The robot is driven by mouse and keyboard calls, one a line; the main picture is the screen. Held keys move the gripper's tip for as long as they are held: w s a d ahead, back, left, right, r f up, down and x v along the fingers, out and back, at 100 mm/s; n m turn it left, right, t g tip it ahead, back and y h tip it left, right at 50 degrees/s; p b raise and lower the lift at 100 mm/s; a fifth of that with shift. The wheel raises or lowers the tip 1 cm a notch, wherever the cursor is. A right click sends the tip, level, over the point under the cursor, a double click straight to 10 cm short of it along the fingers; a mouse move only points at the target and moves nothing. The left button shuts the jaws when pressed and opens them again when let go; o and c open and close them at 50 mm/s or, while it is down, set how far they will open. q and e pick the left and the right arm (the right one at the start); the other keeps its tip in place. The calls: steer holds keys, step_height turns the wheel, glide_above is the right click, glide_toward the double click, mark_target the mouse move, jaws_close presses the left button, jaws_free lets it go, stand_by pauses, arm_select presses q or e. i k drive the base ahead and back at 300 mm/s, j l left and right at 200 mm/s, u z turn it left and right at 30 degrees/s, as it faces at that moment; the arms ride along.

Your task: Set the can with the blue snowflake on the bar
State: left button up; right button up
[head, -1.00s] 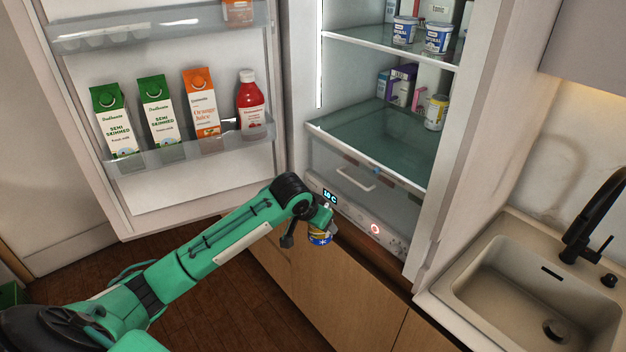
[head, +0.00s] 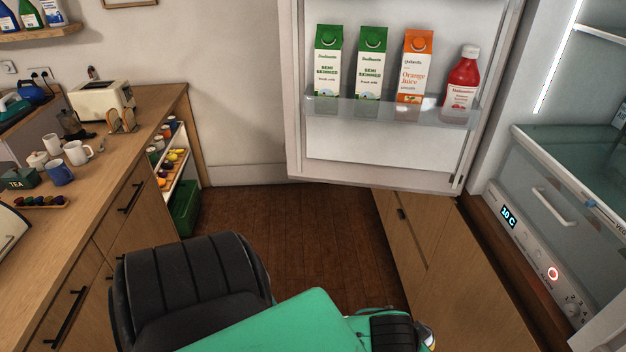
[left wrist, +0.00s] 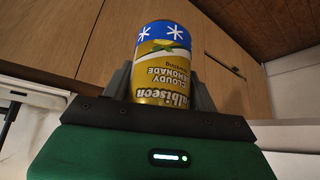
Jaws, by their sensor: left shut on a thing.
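The can (left wrist: 163,60) is yellow with a blue band bearing white snowflake marks and reads "cloudy lemonade". Its lettering is upside down in the left wrist view. My left gripper (left wrist: 160,90) is shut on the can, with a grey finger on either side of it. In the head view a small part of the can (head: 428,338) shows at the bottom edge, beyond my green and black arm. The rest of it and the fingers are hidden there. I cannot pick out a bar in these frames. My right gripper is out of view.
The fridge door (head: 293,100) stands open with cartons and a red bottle (head: 463,82) on its shelf. The fridge drawer (head: 553,203) is at the right. A wooden counter (head: 55,225) with mugs (head: 78,152) and a toaster (head: 103,100) runs along the left. The floor (head: 300,235) between is clear.

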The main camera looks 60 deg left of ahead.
mark_target(33, 272)
steer(key=u, duration=1.85)
steer(key=i+u, duration=0.15)
steer(key=u, duration=0.25)
steer(key=i+u, duration=0.1)
steer(key=u, duration=0.3)
steer(key=i+u, duration=0.1)
steer(key=u, duration=0.3)
steer(key=i+l+u, duration=0.15)
steer(key=i+u, duration=0.15)
steer(key=u, duration=0.2)
steer(key=i+l+u, duration=0.2)
steer(key=u, duration=0.3)
steer(key=i+l+u, duration=0.2)
steer(key=l+u, duration=0.25)
